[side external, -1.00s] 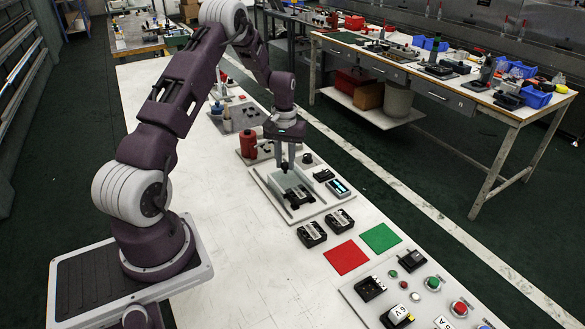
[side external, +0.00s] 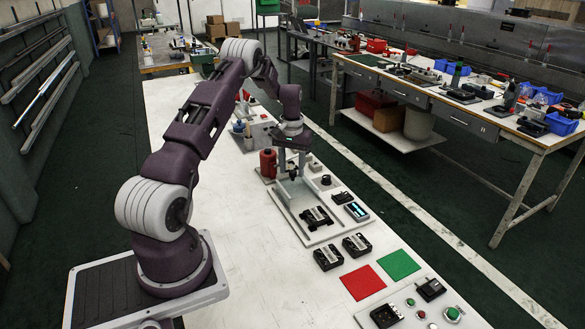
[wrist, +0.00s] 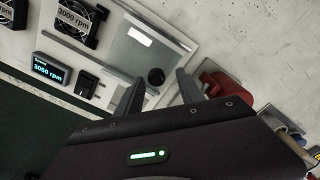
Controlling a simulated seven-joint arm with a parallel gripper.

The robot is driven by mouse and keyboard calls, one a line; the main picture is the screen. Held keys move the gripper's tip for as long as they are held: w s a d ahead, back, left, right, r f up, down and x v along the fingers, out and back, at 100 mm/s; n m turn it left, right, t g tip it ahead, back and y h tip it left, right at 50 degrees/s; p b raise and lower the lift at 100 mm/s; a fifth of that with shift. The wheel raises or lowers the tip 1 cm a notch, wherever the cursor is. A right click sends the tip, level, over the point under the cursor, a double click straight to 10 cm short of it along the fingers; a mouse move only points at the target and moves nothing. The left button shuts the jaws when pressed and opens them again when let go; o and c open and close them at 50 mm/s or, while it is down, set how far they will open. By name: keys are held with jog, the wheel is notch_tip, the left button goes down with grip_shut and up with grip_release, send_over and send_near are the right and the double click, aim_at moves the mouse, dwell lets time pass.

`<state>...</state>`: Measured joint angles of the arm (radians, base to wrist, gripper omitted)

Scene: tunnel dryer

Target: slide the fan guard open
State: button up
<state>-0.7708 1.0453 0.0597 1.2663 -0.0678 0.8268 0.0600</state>
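The fan guard (wrist: 150,38) is a pale grey see-through panel with a white label; in the side view (side external: 297,190) it lies on the board behind the board's fan (side external: 317,217), under my gripper. In the wrist view the fan (wrist: 75,22), labelled 3000 rpm, is uncovered beside the guard. A round black knob (wrist: 156,77), seemingly the guard's handle, appears between my fingertips. My gripper (wrist: 160,79) is open, with a gap on each side of the knob. It also shows in the side view (side external: 291,174), where the fingertips are small and the handle is hard to see.
A speed display (wrist: 52,68) reads 3050 rpm, with a black switch (wrist: 86,85) beside it. A red bottle-like object (side external: 268,165) stands just behind the board.

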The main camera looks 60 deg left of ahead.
notch_tip(320, 180, up, 7)
jog(key=shift+r, duration=0.1)
dwell(0.3)
jog(key=s+d+r+m+t, duration=0.1)
jog(key=s+d+r+m, duration=0.1)
jog(key=d+r, duration=0.9)
jog(key=s+d+r+m+t, duration=0.2)
jog(key=d+r, duration=0.7)
jog(key=d, duration=0.3)
jog(key=s+d+m+t, duration=0.1)
jog(key=s+d+m, duration=0.1)
jog(key=s+d, duration=0.5)
jog(key=s+d+m+t, duration=0.1)
jog(key=s+d+m, duration=0.2)
jog(key=s+d, duration=0.4)
jog(key=s, duration=0.6)
jog(key=shift+d+t, duration=0.3)
jog(key=shift+d, duration=0.1)
